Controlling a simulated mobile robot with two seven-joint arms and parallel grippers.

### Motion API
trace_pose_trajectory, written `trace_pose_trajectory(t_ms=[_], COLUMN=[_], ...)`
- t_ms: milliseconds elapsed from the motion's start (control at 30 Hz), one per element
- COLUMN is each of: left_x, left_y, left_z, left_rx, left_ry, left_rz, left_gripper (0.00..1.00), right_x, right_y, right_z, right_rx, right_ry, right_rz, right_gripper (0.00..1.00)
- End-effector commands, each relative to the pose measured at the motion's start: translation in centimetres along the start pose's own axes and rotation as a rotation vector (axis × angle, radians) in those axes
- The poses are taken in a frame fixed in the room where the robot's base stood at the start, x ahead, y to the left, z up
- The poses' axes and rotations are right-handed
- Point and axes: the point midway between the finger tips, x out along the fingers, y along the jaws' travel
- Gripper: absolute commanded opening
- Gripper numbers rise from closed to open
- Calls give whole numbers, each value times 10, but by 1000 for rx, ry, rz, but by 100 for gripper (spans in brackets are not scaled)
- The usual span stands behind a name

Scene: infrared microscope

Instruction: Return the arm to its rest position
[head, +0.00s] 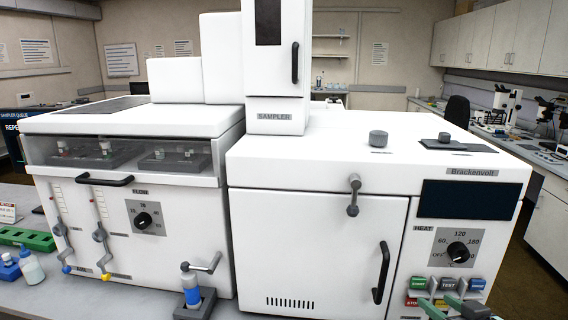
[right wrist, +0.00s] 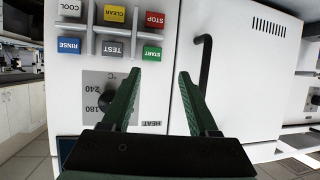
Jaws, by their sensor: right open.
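My right gripper (head: 444,304) is at the lower right of the head view, in front of the button panel of the white instrument (head: 310,215). In the right wrist view the gripper (right wrist: 158,77) has its two green fingers spread apart, with nothing between them. That view is upside down. The fingers point at the front panel, near the START button (right wrist: 152,53), the TEST button (right wrist: 112,48) and the heat dial (right wrist: 108,98). I cannot tell whether a fingertip touches the panel. My left gripper is not in view.
A black door handle (head: 381,272) projects beside the right gripper; the handle also shows in the wrist view (right wrist: 204,68). A green rack (head: 28,239) lies at the left. Open floor (head: 530,265) shows at the right.

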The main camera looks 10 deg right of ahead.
Motion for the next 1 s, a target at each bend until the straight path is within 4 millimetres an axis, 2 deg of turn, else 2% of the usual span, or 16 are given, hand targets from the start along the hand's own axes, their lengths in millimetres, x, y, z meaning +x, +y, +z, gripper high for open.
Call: trace_pose_trajectory(t_ms=[33, 133, 200, 300, 400, 500, 633, 1000], left_x=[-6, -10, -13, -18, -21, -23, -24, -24], left_y=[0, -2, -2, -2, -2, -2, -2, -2], left_z=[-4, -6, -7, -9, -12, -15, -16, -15], left_rx=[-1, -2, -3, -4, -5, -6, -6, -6], left_ry=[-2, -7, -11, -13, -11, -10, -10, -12], left_rz=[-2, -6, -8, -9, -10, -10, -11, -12], left_gripper=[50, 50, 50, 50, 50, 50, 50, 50], right_x=[4, 4, -4, -24, -47, -67, -82, -84], right_y=[-12, -40, -64, -100, -134, -161, -180, -184], right_z=[41, 113, 161, 222, 266, 294, 311, 314], right_rx=[4, -16, -29, -49, -65, -77, -87, -90], right_ry=[-59, -138, -188, -248, -290, -314, -327, -327], right_rz=[-22, -65, -98, -144, -185, -216, -238, -242], right_gripper=[60, 60, 60, 60, 60, 60, 60, 60])
